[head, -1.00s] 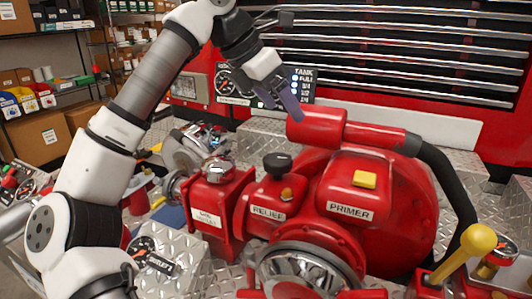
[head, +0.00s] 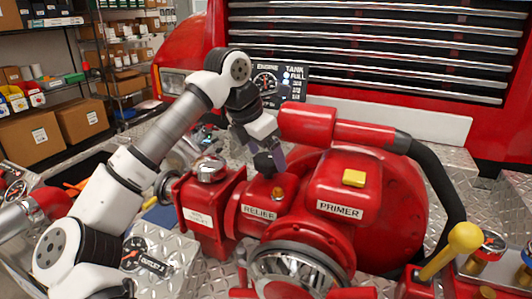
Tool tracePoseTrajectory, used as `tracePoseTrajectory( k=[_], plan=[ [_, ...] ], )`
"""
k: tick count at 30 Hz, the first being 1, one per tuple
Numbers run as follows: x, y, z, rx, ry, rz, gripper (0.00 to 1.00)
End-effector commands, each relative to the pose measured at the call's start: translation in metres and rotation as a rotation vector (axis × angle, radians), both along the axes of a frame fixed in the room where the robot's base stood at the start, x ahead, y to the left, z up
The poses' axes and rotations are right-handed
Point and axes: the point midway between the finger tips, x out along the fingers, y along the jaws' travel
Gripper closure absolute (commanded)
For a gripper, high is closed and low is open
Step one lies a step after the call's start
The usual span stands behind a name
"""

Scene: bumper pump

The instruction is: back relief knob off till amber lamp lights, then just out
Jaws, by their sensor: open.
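The black relief knob (head: 264,163) stands on top of the red pump body, above the white RELIEF label (head: 259,212). Whether the fingers touch the knob is not clear. The fingers hide part of the knob.
A red PRIMER box (head: 349,188) with a yellow button (head: 354,178) stands right of the knob. A red cylinder (head: 308,124) with a black hose is close behind my gripper. A chrome-capped red housing (head: 207,205) stands to the left.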

Motion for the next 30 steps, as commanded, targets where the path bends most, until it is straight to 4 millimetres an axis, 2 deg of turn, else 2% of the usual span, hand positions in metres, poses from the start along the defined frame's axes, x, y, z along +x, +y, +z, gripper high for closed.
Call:
tracePoseTrajectory(
  k=[5, 13, 23, 30],
  plan=[
    [0.0024, -0.0032, -0.0093, 0.0, 0.0, 0.0, 0.18],
    [0.0024, -0.0036, -0.0101, 0.0, 0.0, -0.001, 0.2],
    [0.0022, -0.0035, -0.0098, 0.0, 0.0, -0.001, 0.62],
    [0.0017, -0.0038, -0.0132, 0.005, -0.004, 0.103, 0.62]
  ],
)
